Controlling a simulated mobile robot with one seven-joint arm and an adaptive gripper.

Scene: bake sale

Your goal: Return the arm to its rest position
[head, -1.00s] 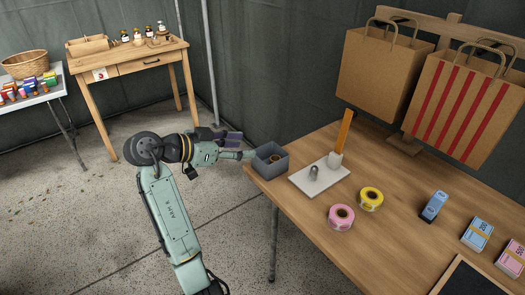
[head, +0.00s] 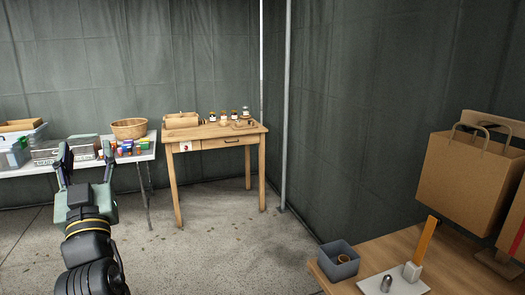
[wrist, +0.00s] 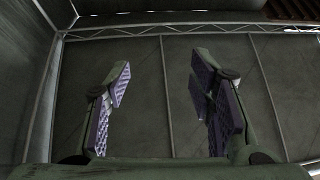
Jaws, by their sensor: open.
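My gripper (head: 87,165) is raised at the left of the head view, its fingers pointing up and spread apart. Nothing is between the fingers. In the wrist view my gripper (wrist: 163,95) also shows as two purple-padded fingers with a wide gap, facing the dark tent wall and roof frame. It touches nothing that I can see. In the head view it overlaps the white table behind it. Most of the arm below the wrist is out of the picture.
A wooden desk (head: 187,134) with jars and a white table (head: 147,151) with a basket (head: 129,128) stand behind.

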